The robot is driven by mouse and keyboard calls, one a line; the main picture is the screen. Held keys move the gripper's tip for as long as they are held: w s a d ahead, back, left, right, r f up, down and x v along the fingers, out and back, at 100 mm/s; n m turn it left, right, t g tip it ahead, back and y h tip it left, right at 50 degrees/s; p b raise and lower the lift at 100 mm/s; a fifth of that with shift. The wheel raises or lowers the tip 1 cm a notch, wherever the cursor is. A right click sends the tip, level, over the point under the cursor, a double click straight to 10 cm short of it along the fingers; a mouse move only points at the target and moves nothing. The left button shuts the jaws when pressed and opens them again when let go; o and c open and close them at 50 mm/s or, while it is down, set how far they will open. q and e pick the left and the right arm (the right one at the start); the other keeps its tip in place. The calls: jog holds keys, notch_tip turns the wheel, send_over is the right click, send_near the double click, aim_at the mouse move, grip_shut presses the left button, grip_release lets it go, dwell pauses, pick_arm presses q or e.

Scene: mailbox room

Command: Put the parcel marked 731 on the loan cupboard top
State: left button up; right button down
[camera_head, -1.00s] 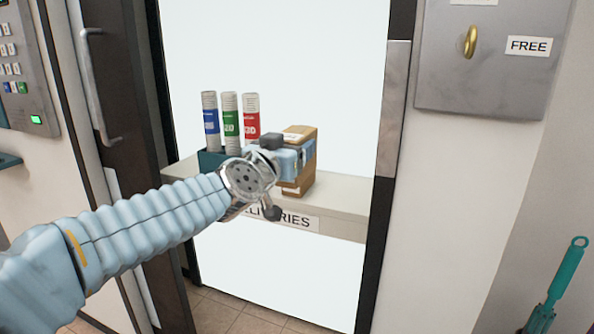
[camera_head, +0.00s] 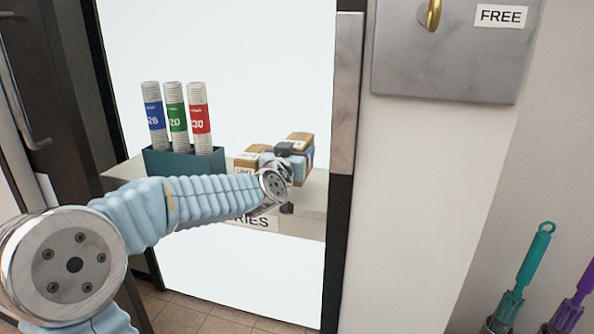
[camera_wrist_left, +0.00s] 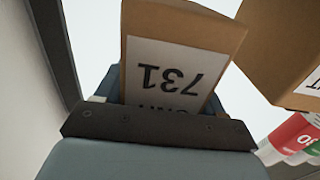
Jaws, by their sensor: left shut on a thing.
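The brown parcel marked 731 (camera_wrist_left: 175,75) fills the middle of the left wrist view, its label upside down. My left gripper (camera_wrist_left: 158,115) is shut on it. In the head view this parcel (camera_head: 302,139) is at the right end of the deliveries shelf (camera_head: 310,200), partly hidden by my left gripper (camera_head: 295,165). I cannot tell whether the parcel touches the shelf. No loan cupboard can be made out by name. My right gripper is not in view.
A second brown parcel (camera_head: 248,161) stands just left of the held one. A teal holder (camera_head: 185,163) with blue, green and red banded tubes stands further left. A dark door frame (camera_head: 343,200) borders the shelf on the right. A grey panel (camera_head: 450,60) has a FREE label.

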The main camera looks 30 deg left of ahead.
pick_arm(q)
jog(key=shift+w+f, duration=0.3)
jog(key=shift+w, duration=0.05)
jog(key=shift+w+d+f+b, duration=0.1)
jog(key=shift+f+b, duration=0.1)
jog(key=shift+f, duration=0.7)
jog(key=shift+w+d+f+b, duration=0.1)
jog(key=shift+f+b, duration=0.05)
jog(key=shift+f, duration=0.7)
jog(key=shift+f, duration=0.15)
jog(key=o, duration=1.5)
jog(key=shift+o, duration=0.2)
